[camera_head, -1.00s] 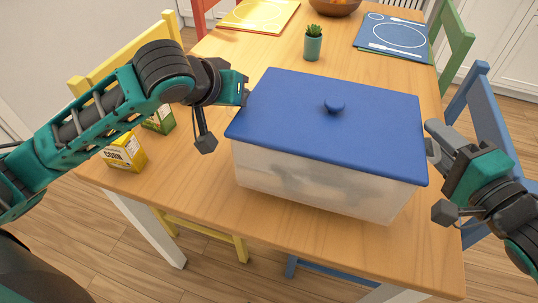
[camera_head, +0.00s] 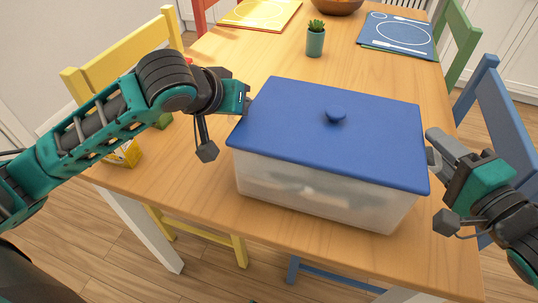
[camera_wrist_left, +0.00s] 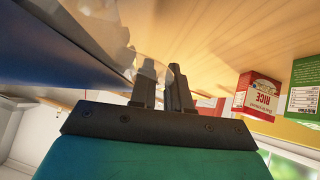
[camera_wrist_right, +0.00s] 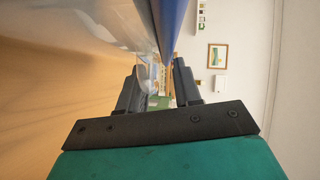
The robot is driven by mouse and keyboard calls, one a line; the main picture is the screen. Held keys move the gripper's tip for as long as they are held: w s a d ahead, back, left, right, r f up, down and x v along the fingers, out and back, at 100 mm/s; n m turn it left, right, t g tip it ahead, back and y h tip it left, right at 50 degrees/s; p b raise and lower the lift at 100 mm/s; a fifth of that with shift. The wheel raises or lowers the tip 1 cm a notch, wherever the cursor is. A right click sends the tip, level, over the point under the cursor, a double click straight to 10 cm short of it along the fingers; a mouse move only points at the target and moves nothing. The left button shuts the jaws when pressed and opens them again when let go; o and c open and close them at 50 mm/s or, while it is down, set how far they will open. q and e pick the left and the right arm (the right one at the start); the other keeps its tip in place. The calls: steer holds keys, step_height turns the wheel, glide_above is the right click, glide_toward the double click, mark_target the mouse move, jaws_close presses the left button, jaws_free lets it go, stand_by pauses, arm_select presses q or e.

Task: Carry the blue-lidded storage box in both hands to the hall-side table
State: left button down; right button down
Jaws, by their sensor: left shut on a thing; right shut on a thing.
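The storage box (camera_head: 310,190) has a frosted clear body and a blue lid (camera_head: 290,125) with a round knob. It is level in front of me over the near part of the wooden table; I cannot tell whether its base touches the top. My left gripper (camera_head: 247,98) is shut on the box's left end, just under the lid rim. In the left wrist view its fingers (camera_wrist_left: 163,75) close at the translucent edge. My right gripper (camera_head: 431,150) is shut on the right end; its fingers also show in the right wrist view (camera_wrist_right: 160,78). Pale contents are blurred inside.
A potted plant (camera_head: 316,40), a blue place mat (camera_head: 397,36), a yellow mat (camera_head: 262,13) and a bowl (camera_head: 336,5) occupy the far table (camera_head: 365,72). A yellow carton (camera_head: 127,153) is partly behind my left arm. Yellow (camera_head: 120,52), blue (camera_head: 490,105) and green chairs (camera_head: 459,35) flank the table.

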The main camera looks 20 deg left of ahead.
arm_select(q)
steer(key=c, duration=1.5)
jaws_free()
steer(key=shift+f, duration=0.15)
arm_select(e)
steer(key=c, duration=1.2)
jaws_free()
steer(key=shift+f, duration=0.3)
arm_select(q)
steer(key=o, duration=0.4)
arm_select(e)
steer(key=o, duration=0.4)
steer(key=shift+r, duration=0.15)
steer(key=shift+s+d, duration=0.35)
steer(key=shift+s, duration=0.1)
arm_select(q)
steer(key=v, duration=0.7)
steer(key=shift+s, duration=0.2)
arm_select(e)
steer(key=shift+v, duration=5.4)
steer(key=shift+r, duration=0.1)
